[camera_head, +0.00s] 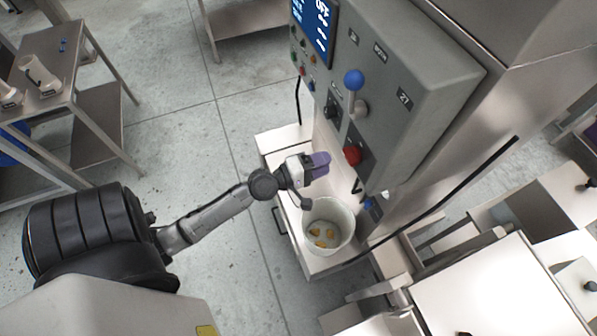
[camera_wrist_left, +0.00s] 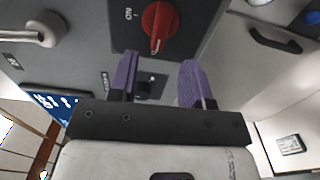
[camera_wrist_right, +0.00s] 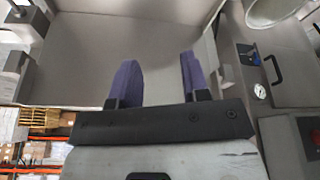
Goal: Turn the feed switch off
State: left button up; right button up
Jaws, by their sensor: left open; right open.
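A red rotary knob (camera_head: 352,155) sits on a dark plate on the front of the grey control box (camera_head: 440,85). In the left wrist view the red knob (camera_wrist_left: 158,22) has an ON mark beside it, and its pointer end faces down toward my fingers. I cannot read its name label. My left gripper (camera_head: 319,165) is open and empty just in front of the knob. In its wrist view the purple fingers (camera_wrist_left: 160,78) are apart, and the knob lies beyond the tips, not between them. My right gripper (camera_wrist_right: 160,75) is open and empty, outside the head view.
A blue-ball lever (camera_head: 354,80) and a dark switch (camera_head: 332,110) are above the knob. A blue display (camera_head: 314,28) and small buttons are further up. A white bucket (camera_head: 328,226) with several yellow-orange pieces stands below my left gripper. A metal table (camera_head: 60,85) is at left.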

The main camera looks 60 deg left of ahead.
pick_arm(q)
jog(key=s+a+b, duration=0.1)
jog(key=s+b, duration=0.1)
jog(key=s, duration=0.5)
jog(key=shift+s+a, duration=0.2)
jog(key=shift+s, duration=0.05)
dwell(0.5)
